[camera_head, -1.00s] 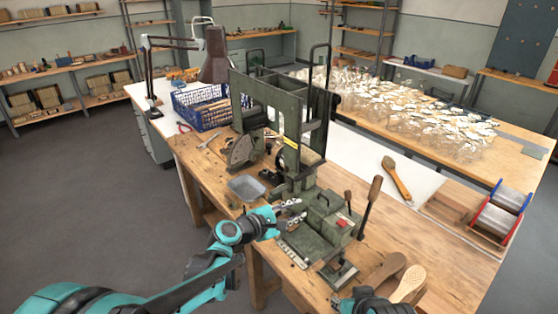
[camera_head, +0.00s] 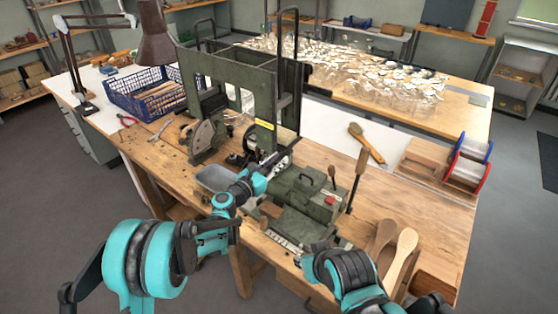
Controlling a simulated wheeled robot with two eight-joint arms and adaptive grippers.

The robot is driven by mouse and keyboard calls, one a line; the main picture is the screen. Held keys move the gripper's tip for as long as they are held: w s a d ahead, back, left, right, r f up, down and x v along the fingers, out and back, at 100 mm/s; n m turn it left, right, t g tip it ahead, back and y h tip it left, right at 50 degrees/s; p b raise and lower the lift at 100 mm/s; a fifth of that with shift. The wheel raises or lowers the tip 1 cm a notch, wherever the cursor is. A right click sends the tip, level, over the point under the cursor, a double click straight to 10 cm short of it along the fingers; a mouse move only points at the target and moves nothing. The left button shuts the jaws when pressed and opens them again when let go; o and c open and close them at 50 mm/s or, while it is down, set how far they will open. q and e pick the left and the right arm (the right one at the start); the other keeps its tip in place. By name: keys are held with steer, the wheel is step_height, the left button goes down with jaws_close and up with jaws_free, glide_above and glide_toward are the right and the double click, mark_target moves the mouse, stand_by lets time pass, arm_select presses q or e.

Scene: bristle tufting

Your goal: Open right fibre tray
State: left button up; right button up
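The green tufting machine (camera_head: 304,196) stands on the wooden bench, with a small handled box, a red button and levers on its front part. I cannot clearly pick out the right fibre tray on it. My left gripper (camera_head: 278,162) reaches in over the machine's left side, close to the handled box and the upright frame.
A grey dish (camera_head: 214,178) sits left of the machine. Wooden brush bodies (camera_head: 399,258) lie at right. A brush (camera_head: 366,143), a wooden box (camera_head: 422,157) and wire spools (camera_head: 467,164) lie behind them. A blue crate (camera_head: 146,95) stands at back left. The tall frame (camera_head: 240,88) blocks some view.

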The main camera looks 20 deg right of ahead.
arm_select(q)
steer(key=shift+x, duration=0.85)
jaws_close()
steer(key=s+d+b, duration=0.1)
steer(key=s+d, duration=0.8)
steer(key=s, duration=0.2)
steer(key=shift+s, duration=0.2)
jaws_free()
steer(key=shift+s, duration=0.1)
